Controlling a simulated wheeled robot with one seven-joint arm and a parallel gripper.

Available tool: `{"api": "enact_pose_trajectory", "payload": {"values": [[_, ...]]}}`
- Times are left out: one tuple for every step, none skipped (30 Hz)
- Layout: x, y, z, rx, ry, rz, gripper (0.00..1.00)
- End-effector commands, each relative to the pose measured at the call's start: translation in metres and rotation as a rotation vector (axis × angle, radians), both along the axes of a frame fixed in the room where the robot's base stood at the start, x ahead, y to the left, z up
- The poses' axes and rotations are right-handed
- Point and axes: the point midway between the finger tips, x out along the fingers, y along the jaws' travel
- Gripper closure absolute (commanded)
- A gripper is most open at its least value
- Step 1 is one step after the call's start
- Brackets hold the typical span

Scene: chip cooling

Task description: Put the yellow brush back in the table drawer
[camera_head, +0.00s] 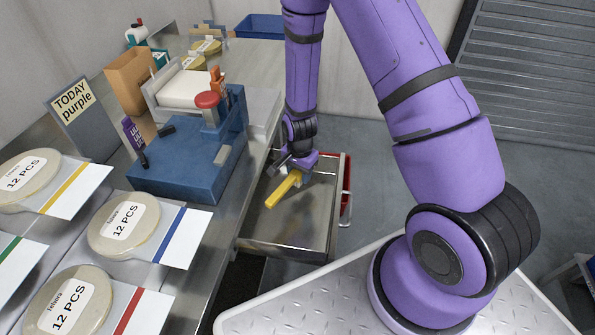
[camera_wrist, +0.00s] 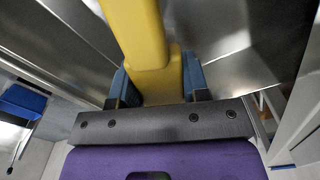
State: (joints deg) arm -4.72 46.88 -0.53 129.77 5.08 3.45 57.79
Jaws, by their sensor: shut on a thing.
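The yellow brush (camera_head: 283,190) is in my gripper (camera_head: 297,172), over the open table drawer (camera_head: 290,230) in the head view. The drawer is a metal tray pulled out from the table's right side, and its visible floor looks bare. In the wrist view the yellow brush (camera_wrist: 146,40) sits between the blue finger pads of my gripper (camera_wrist: 155,85), which is shut on it. The brush's far end runs out of the top of that view. I cannot tell whether the brush touches the drawer floor.
A blue fixture (camera_head: 190,165) with a red knob stands on the table left of the drawer. Round discs labelled 12 PCS (camera_head: 125,222) lie on the table at the left. A sign (camera_head: 75,112) reads TODAY purple. A red part (camera_head: 347,172) shows at the drawer's right side.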

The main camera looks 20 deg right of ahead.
Motion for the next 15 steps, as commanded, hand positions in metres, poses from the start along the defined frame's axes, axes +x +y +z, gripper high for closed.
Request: {"api": "enact_pose_trajectory", "payload": {"values": [[-0.001,0.000,-0.005,0.000,0.001,0.000,0.89],[-0.001,0.000,-0.008,0.000,0.002,0.000,0.89],[-0.001,0.000,-0.012,0.000,0.004,0.000,0.89],[-0.001,0.000,-0.016,0.000,0.004,0.000,0.89],[-0.001,0.000,-0.018,0.000,0.004,0.000,0.89],[-0.001,0.000,-0.022,0.000,0.002,0.001,0.89],[-0.001,0.000,-0.026,0.000,0.002,0.001,0.89],[-0.001,0.000,-0.029,0.000,0.004,0.001,0.89],[-0.001,0.000,-0.032,0.001,0.003,0.001,0.89],[-0.001,0.000,-0.035,0.000,0.002,0.001,0.89],[-0.001,0.000,-0.038,0.000,0.002,0.000,0.89],[-0.001,0.000,-0.042,0.000,0.001,0.000,0.89],[0.000,0.000,-0.044,0.000,0.001,0.000,0.89],[0.000,0.000,-0.046,0.000,0.001,0.000,0.89],[-0.001,0.000,-0.049,0.000,0.001,0.000,0.89]]}}
